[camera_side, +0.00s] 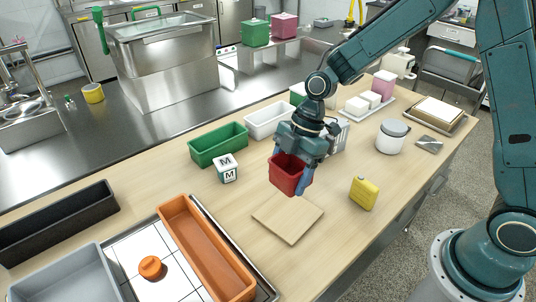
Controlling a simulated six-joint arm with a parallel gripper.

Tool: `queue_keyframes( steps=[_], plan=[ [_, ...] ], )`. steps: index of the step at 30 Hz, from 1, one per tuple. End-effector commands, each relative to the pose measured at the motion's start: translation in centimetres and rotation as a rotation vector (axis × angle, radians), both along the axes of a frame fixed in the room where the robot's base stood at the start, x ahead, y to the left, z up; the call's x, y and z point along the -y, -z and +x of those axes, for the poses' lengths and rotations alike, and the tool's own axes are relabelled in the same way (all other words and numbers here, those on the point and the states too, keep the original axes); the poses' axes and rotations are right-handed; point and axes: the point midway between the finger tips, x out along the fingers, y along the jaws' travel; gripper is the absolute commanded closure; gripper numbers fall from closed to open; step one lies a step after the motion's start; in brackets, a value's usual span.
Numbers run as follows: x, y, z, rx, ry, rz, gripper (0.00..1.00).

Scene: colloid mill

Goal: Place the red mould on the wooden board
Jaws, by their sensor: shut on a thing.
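The red mould (287,174) is a small open box, held in my gripper (296,172). My gripper points down and is shut on the mould. The mould hangs above the table, over the far edge of the wooden board as seen here, with a gap below it. The wooden board (287,220) is a flat, pale square lying on the light wood table, and its top is bare. The fingertips are partly hidden by the mould and the gripper body.
A green tray (218,145) and a white block marked M (227,169) stand left of the mould. A yellow container (363,193) stands right of the board. An orange trough (205,248) lies at the front left. A white pot (392,136) stands further right.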

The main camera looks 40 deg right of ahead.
Motion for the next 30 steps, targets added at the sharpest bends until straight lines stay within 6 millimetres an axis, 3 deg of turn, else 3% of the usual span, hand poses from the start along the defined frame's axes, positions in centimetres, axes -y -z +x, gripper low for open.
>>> queue_keyframes(
  steps=[3,10,23,30],
  plan=[
    [0.0,2.4,-0.1,-0.005,0.0,-0.001,0.56],
    [0.0,5.9,0.0,-0.003,-0.001,-0.001,0.56],
    [0.0,7.4,0.0,-0.001,0.0,0.0,0.56],
    [0.0,9.5,0.0,-0.003,-0.001,0.0,0.56]
  ],
)
